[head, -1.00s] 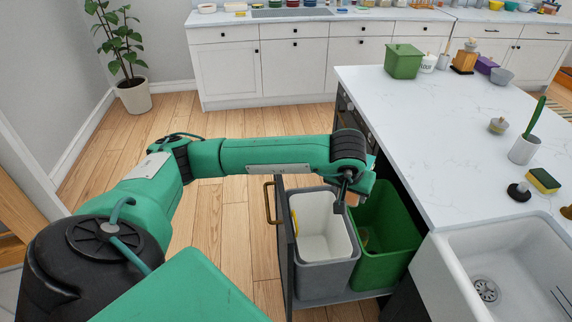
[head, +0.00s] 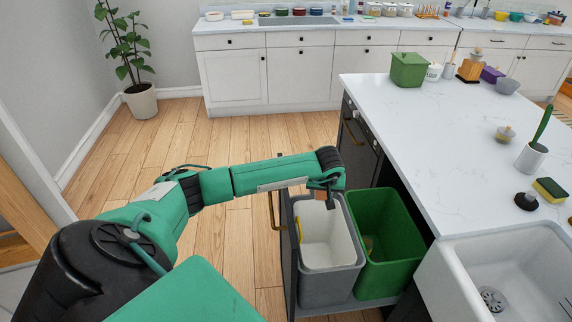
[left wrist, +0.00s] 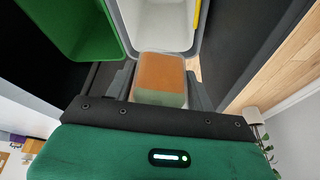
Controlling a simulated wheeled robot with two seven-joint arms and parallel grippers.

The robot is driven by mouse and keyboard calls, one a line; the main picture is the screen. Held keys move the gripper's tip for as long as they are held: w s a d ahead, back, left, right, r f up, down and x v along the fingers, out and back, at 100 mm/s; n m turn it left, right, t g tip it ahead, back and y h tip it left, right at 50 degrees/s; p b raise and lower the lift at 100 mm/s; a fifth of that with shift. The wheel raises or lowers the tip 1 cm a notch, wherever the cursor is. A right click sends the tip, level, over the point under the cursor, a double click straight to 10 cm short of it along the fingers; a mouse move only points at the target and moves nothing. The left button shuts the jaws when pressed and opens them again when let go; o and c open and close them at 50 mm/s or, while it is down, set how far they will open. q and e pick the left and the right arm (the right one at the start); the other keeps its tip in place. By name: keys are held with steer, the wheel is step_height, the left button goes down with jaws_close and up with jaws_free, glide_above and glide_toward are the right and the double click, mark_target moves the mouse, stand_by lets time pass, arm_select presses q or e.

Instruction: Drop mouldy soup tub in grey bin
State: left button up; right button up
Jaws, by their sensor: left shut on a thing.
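In the head view the gripper (head: 329,203) is above the back part of the grey bin (head: 326,287), and only a little of the tub (head: 320,195) shows. The grey bin has a white inside and stands in a pulled-out drawer. In the left wrist view the white inside (left wrist: 158,25) lies just beyond the tub. My right gripper is in neither view.
A green bin (head: 388,278) stands right of the grey one, with something small inside. The drawer front with its brass handle (head: 273,212) is at the left. A white counter (head: 450,140) and sink (head: 500,265) are on the right.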

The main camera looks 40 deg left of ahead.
arm_select(q)
step_height(320, 180, down, 2)
steer(key=shift+f+b, duration=0.1)
steer(key=shift+b, duration=0.2)
steer(key=shift+f, duration=0.1)
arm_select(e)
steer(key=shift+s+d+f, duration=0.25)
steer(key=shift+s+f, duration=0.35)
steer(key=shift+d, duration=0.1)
arm_select(q)
steer(key=o, duration=1.4)
steer(key=shift+c, duration=0.2)
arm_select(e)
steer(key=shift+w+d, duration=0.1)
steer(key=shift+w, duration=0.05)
arm_select(q)
steer(key=b+v, duration=0.3)
steer(key=v, duration=1.1)
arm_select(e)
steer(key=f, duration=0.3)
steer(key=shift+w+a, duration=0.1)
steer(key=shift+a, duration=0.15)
arm_select(q)
steer(key=shift+f, duration=0.1)
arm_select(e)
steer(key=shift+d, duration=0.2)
